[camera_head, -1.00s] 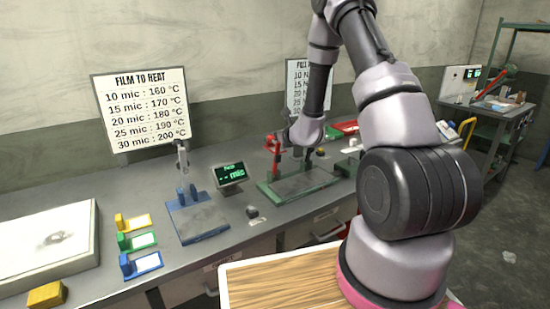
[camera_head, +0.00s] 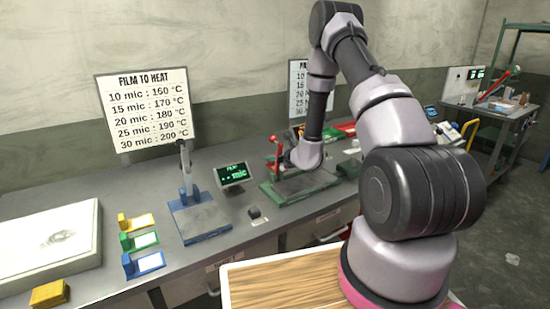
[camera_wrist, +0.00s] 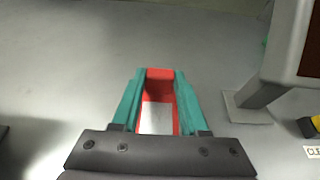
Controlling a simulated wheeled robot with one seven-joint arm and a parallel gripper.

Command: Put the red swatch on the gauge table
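The red swatch (camera_wrist: 159,86), a red block with a pale card, is between the teal fingers of my gripper (camera_wrist: 158,78) in the wrist view. Both fingers lie close against its sides, and my gripper looks shut on it. I cannot tell whether it touches the grey surface below. In the head view my gripper and the red swatch are hidden behind my arm. The gauge table (camera_head: 203,222) is a blue plate with an upright post, on the bench beside a small display (camera_head: 233,174) reading "-- mic".
Yellow (camera_head: 137,222), green (camera_head: 139,241) and blue (camera_head: 144,264) swatches stand left of the gauge table. A green press (camera_head: 300,187) with a red lever is to its right. In the wrist view, a grey stand (camera_wrist: 250,105) rises at right. Open grey surface lies left of my gripper.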

